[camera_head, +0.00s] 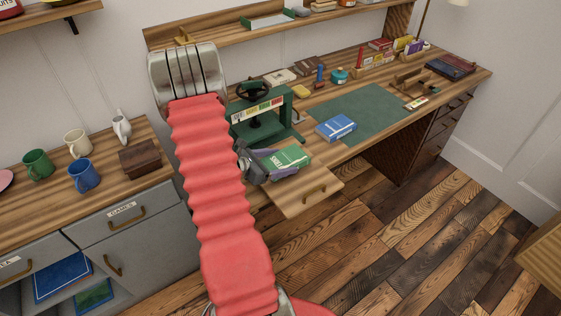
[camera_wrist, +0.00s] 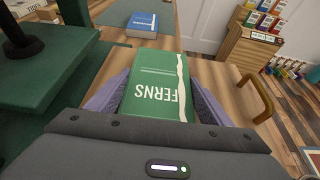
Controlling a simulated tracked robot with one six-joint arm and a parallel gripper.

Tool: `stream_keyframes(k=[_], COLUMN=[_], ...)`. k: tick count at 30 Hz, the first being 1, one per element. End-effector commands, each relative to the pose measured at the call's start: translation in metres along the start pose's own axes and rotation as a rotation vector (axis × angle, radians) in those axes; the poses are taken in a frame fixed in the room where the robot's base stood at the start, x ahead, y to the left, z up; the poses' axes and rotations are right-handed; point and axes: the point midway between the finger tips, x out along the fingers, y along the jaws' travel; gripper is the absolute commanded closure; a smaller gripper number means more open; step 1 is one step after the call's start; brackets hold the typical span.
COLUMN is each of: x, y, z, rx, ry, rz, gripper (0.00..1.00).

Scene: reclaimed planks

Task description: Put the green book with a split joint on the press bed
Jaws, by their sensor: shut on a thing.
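The green book (camera_wrist: 155,88), lettered FERNS, has a pale ragged split along one edge. It also shows in the head view (camera_head: 288,158). My gripper (camera_wrist: 158,100) is shut on the green book, with a purple finger on each side of it. The book is over or on a pulled-out wooden board with a handle (camera_head: 310,190); I cannot tell whether it touches. The dark green press (camera_head: 262,112) stands just behind and left of my gripper in the head view. Its bed shows at the left of the wrist view (camera_wrist: 45,85).
A blue book (camera_head: 336,128) lies on the green desk mat (camera_head: 365,108). A yellow item (camera_head: 301,91), a teal pot (camera_head: 338,75) and upright books stand farther back. Mugs (camera_head: 83,175) and a wooden box (camera_head: 139,158) are on the left cabinet. The mat's right part is mostly clear.

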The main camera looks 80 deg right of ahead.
Motion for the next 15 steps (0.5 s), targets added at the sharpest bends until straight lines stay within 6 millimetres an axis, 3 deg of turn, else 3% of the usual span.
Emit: stream_keyframes(k=[11, 12, 15], x=[0.0007, 0.0008, 0.0007], y=[0.0006, 0.0006, 0.0006], z=[-0.0021, -0.0024, -0.0023], rx=[0.001, 0.001, 0.001], ry=[-0.001, -0.001, -0.001], rz=[0.001, 0.001, 0.001], gripper=[0.55, 0.25, 0.18])
